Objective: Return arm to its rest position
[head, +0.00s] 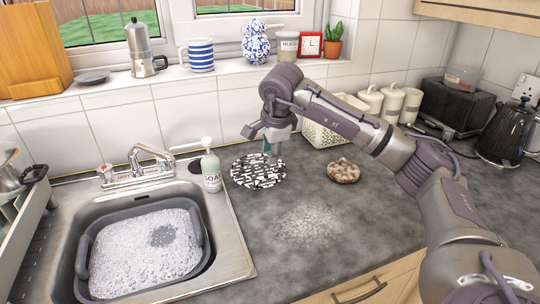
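My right arm reaches in from the right across the counter. The fingers are small and partly overlap the pattern. A small greenish patch shows between them, and I cannot tell whether it is part of the gripper or a held thing. Whether the fingers touch the patterned disc is also unclear. My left gripper is not in view.
A soap bottle (211,170) stands between the sink's tap (140,170) and the patterned disc. A grey basin of suds (84,262) sits in the sink. A kettle (505,132) and toaster (455,103) stand right.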

